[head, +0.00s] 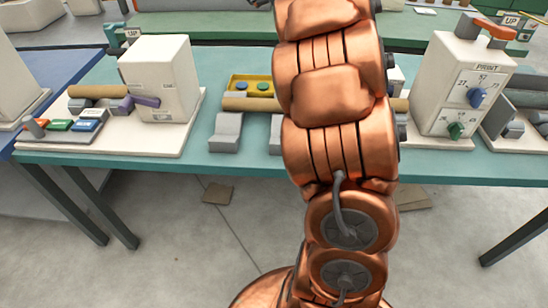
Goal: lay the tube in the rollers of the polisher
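A tan tube (250,103) lies level across grey blocks (226,131) in the middle of the teal table. My copper arm hides its middle part, and a short tan piece shows on the arm's right side. Dark grey cylinders (528,98) lie side by side at the right edge, partly cut off. They look like rollers, but I cannot read a label naming the polisher. My gripper is out of view; the arm runs up past the top edge.
A white machine (160,80) with a purple handle and a tan roll (97,91) stands on the left. A white box marked PRINT (462,85) with knobs stands on the right. A yellow tray (252,85) sits behind the tube. Open floor lies in front.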

